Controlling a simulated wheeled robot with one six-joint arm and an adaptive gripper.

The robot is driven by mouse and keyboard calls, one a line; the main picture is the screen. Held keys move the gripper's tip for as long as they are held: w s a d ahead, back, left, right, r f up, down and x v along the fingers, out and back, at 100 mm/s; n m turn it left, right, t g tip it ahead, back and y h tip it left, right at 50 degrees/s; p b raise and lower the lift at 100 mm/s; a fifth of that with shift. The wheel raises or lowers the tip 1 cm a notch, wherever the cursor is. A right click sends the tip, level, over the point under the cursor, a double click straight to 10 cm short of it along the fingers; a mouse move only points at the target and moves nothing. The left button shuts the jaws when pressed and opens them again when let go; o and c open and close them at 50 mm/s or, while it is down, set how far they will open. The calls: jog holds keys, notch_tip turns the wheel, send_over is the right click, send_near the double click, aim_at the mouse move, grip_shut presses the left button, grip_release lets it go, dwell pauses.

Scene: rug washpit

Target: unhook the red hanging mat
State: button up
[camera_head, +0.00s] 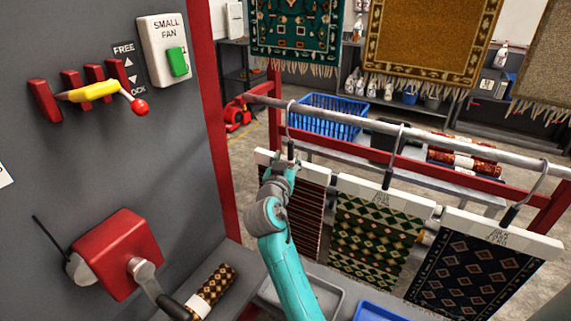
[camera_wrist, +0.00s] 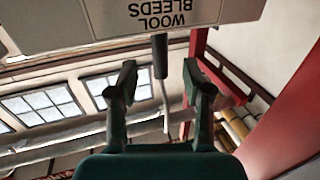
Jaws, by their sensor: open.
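The red striped mat (camera_head: 308,212) hangs leftmost on the rail, partly hidden behind my arm. Its white header board (camera_head: 316,173) shows in the wrist view (camera_wrist: 60,22) with upside-down "WOOL BLEEDS" lettering. A metal hook (camera_head: 288,118) with a black sleeve (camera_head: 291,150) joins the board to the metal rail (camera_head: 420,134). My gripper (camera_head: 288,166) is at this board, just below the sleeve in the head view. In the wrist view my gripper (camera_wrist: 158,75) is open, and the black sleeve (camera_wrist: 160,55) appears between its fingers. Contact cannot be told.
A green patterned mat (camera_head: 372,240) and a dark blue mat (camera_head: 470,270) hang close on the right. A red post (camera_head: 212,120) and a grey wall panel with a yellow lever (camera_head: 95,92) and red crank box (camera_head: 115,255) stand left. A blue basket (camera_head: 328,118) is behind.

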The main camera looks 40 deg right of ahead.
aim_at(290, 139)
jog(key=shift+x, duration=2.45)
grip_shut()
jog(key=shift+r, duration=0.25)
jog(key=shift+r, duration=2)
jog(key=s+a, duration=0.2)
jog(key=a, duration=0.5)
jog(key=s+a, duration=0.3)
jog(key=a, duration=0.4)
